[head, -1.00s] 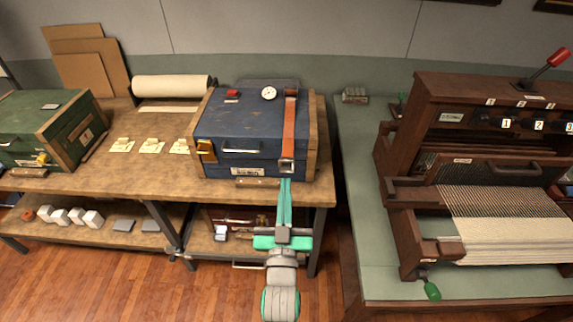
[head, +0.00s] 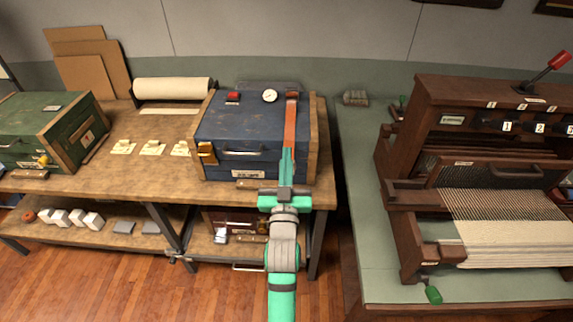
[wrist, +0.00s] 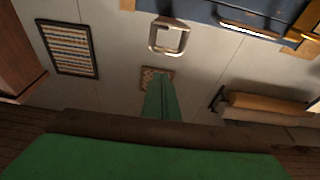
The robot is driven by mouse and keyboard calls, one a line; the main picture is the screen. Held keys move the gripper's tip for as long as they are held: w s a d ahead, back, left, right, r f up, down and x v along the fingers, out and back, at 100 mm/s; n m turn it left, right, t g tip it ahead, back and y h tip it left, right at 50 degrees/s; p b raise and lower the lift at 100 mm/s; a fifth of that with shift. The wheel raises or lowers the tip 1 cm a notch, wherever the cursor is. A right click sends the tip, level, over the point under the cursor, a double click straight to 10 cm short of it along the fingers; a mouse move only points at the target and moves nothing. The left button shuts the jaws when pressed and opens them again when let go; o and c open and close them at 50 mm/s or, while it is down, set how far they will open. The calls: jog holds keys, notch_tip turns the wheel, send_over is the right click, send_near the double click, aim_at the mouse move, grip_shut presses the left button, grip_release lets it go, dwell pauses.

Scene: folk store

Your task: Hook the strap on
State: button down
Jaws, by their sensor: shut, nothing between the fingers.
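The blue chest (head: 222,128) stands on the wooden bench. An orange-red strap (head: 290,122) runs over its lid and down the right part of its front. The strap's square metal buckle (wrist: 154,38) shows in the wrist view, beyond my fingertips and beside the chest (wrist: 232,10). In the head view my gripper hides the buckle and the strap's lower end. My gripper (head: 287,152) is shut and empty, its green fingers pointing up in front of the strap. The wrist view shows the closed fingers (wrist: 160,82) below the buckle; I cannot tell if they touch it.
A brass latch (head: 206,153) and a metal handle (head: 243,152) are on the chest's front. A gauge (head: 270,96) and red block (head: 233,97) are at its top. A green chest (head: 30,125) stands left, a loom (head: 440,90) right. A gap separates the benches.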

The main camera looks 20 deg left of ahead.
jog(key=shift+s+d+f, duration=0.1)
jog(key=shift+s+f, duration=0.05)
jog(key=shift+f, duration=1.35)
jog(key=shift+f, duration=0.25)
notch_tip(320, 180, down, 2)
jog(key=shift+s+d+t, duration=0.1)
jog(key=shift+t, duration=0.4)
jog(key=shift+f, duration=0.1)
